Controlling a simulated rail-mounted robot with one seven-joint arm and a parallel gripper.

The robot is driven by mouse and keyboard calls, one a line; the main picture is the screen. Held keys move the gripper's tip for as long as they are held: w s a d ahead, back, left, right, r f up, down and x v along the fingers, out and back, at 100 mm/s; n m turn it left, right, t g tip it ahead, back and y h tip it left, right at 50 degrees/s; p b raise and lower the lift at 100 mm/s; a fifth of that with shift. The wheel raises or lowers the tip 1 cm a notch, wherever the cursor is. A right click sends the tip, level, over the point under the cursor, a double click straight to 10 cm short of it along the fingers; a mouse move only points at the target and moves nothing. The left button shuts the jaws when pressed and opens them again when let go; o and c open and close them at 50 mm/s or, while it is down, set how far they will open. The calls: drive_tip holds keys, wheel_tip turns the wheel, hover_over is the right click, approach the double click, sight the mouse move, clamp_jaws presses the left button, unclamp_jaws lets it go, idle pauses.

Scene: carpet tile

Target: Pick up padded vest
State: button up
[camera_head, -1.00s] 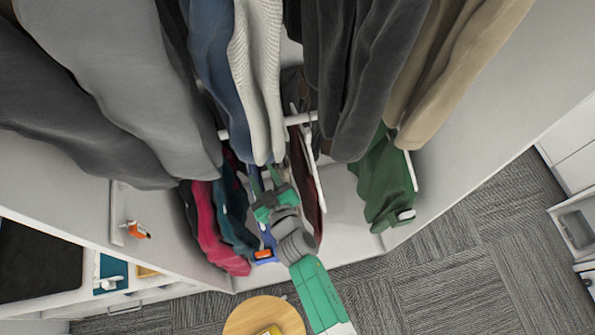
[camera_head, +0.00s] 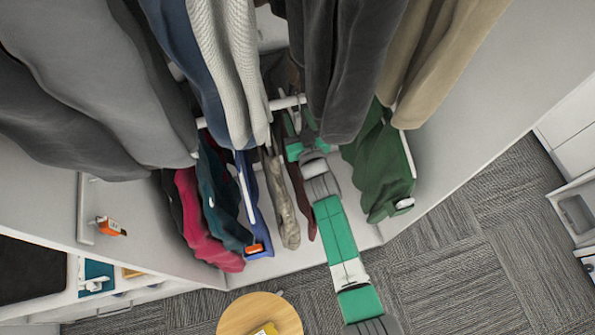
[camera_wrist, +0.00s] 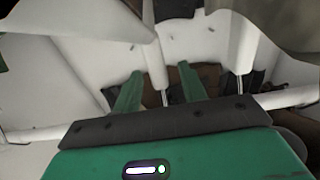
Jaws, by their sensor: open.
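Several garments hang on the lower rail in the head view: a red one (camera_head: 207,232), a teal one (camera_head: 222,205), a blue one (camera_head: 252,215), a beige one (camera_head: 284,205), a maroon one (camera_head: 300,190) and a dark green one (camera_head: 378,170). I cannot tell which of them is the padded vest. My gripper (camera_head: 298,115) is up near the lower rail, between the beige and dark green garments, partly behind the upper clothes. In the wrist view its two green fingers (camera_wrist: 160,78) are apart, with white parts and dark brown cloth beyond them.
Long grey, blue, white, charcoal and tan clothes hang close above my arm. The white lower rail (camera_head: 286,102) crosses behind them. White closet walls (camera_head: 470,110) stand at both sides. A round wooden stool (camera_head: 258,316) is at the front. Carpet (camera_head: 480,255) is clear at right.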

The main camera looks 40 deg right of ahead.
drive_tip(key=shift+w+d, duration=0.15)
drive_tip(key=shift+w, duration=0.15)
clamp_jaws()
idle(1.2)
